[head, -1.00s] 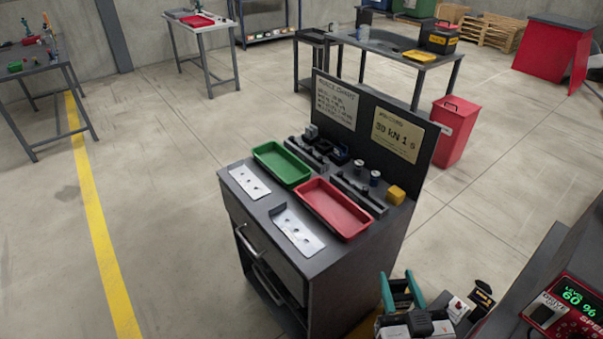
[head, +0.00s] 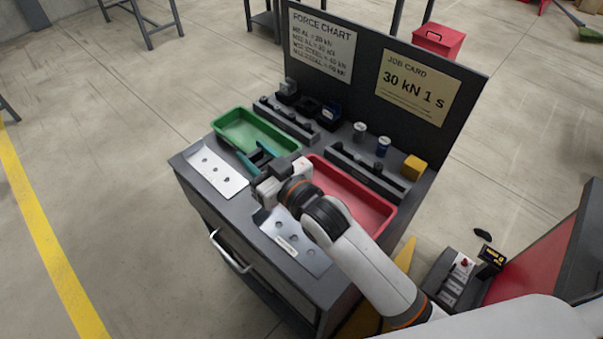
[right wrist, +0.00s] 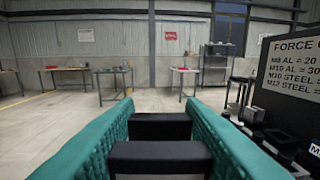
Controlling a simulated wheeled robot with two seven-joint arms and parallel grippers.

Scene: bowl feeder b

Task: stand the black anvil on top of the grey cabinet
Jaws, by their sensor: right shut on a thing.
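The grey cabinet (head: 323,283) stands in the middle of the head view, with a flat top and a dark back panel. My right gripper (head: 246,156) is over its top, beside the green tray, with its teal fingers pointing away from me. In the right wrist view the black anvil (right wrist: 160,158) shows as dark bars between the teal fingers, and the gripper is shut on it. In the head view the fingers and wrist mostly hide it. I cannot tell whether it touches the top. My left gripper is not in view.
On the top are a green tray (head: 278,148), a red tray (head: 372,222), two metal plates (head: 215,172) (head: 295,240), dark racks (head: 365,172), small cylinders (head: 360,130) and a yellow block (head: 414,167). The back panel (head: 370,50) rises behind. Little bare top shows between them.

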